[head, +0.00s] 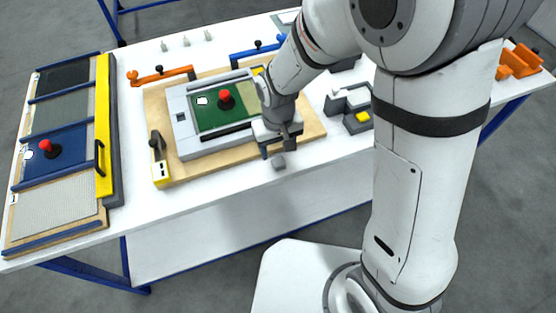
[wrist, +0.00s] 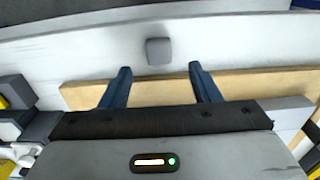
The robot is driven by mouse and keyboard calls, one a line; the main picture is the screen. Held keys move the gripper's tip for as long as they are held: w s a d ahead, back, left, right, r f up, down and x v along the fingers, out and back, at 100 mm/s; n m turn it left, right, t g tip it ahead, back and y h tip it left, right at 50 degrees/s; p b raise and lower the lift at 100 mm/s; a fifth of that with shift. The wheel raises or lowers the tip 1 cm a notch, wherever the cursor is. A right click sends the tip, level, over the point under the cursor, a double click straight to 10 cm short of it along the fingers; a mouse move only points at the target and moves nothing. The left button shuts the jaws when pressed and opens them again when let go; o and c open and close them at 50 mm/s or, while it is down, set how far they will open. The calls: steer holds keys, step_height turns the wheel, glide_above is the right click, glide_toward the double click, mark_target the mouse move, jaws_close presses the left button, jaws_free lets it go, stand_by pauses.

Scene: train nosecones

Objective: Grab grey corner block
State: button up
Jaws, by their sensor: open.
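The small grey corner block (head: 278,162) lies on the white table top near its front edge, just in front of the wooden board. In the wrist view the grey block (wrist: 158,51) shows beyond the fingertips, roughly centred between them. My gripper (head: 277,151) is above the front edge of the wooden board, close to the block. In the wrist view my gripper (wrist: 160,70) has its two dark blue fingers spread apart with nothing between them. The block looks apart from both fingers.
The wooden board (head: 315,131) carries a grey frame (head: 180,120) with a green panel and a red knob (head: 226,99). A rack of panels with a yellow bar (head: 104,130) stands at the left. Grey blocks with a yellow piece (head: 362,117) sit right of my gripper. The front table strip is clear.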

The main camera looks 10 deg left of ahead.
mark_target(278, 159)
step_height(278, 159, down, 5)
steer(key=shift+w+r+p, duration=0.1)
steer(key=shift+w+p, duration=0.05)
steer(key=shift+p, duration=0.3)
steer(key=c, duration=1.1)
